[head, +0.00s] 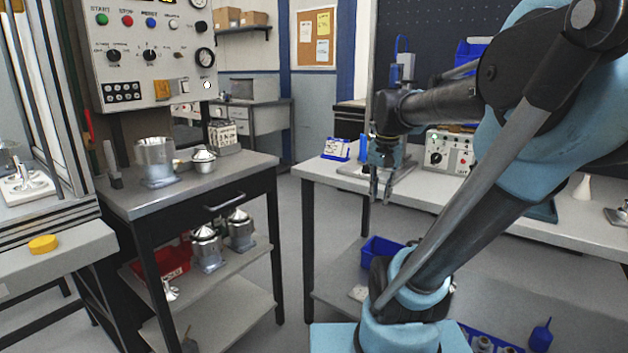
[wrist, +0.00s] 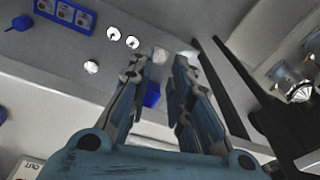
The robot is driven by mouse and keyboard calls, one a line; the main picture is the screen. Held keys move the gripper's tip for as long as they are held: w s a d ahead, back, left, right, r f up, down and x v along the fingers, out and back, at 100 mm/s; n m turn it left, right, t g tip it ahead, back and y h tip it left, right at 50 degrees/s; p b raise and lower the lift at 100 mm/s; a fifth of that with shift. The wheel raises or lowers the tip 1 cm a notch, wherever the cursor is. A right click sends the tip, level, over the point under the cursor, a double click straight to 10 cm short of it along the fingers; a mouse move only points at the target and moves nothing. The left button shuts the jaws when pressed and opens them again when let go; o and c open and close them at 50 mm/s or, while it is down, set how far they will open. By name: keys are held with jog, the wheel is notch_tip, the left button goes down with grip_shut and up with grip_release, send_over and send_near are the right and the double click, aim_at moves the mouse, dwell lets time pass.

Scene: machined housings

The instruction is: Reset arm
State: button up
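My gripper (head: 381,190) hangs from my raised arm in the head view, fingers pointing down, in front of the near left end of the white bench (head: 325,172). In the wrist view my gripper (wrist: 160,62) has its two fingers apart with nothing held between them. Machined metal housings stand on the dark-framed cart: a wide open one (head: 156,160) and a small capped one (head: 203,160) on top, and two capped ones (head: 206,249) (head: 240,230) on the shelf below. My gripper is apart from all of them.
A control panel (head: 150,55) rises behind the cart (head: 220,171). A machine with a yellow puck (head: 43,244) is at the left. Floor (head: 290,225) is open between cart and bench.

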jog(key=s+f+n, duration=0.4)
jog(key=s+f, duration=0.7)
jog(key=f, duration=0.3)
jog(key=shift+s+t, duration=0.35)
jog(key=shift+t, duration=0.05)
jog(key=shift+f, duration=0.1)
jog(key=shift+w+f, duration=0.2)
jog(key=shift+w, duration=0.3)
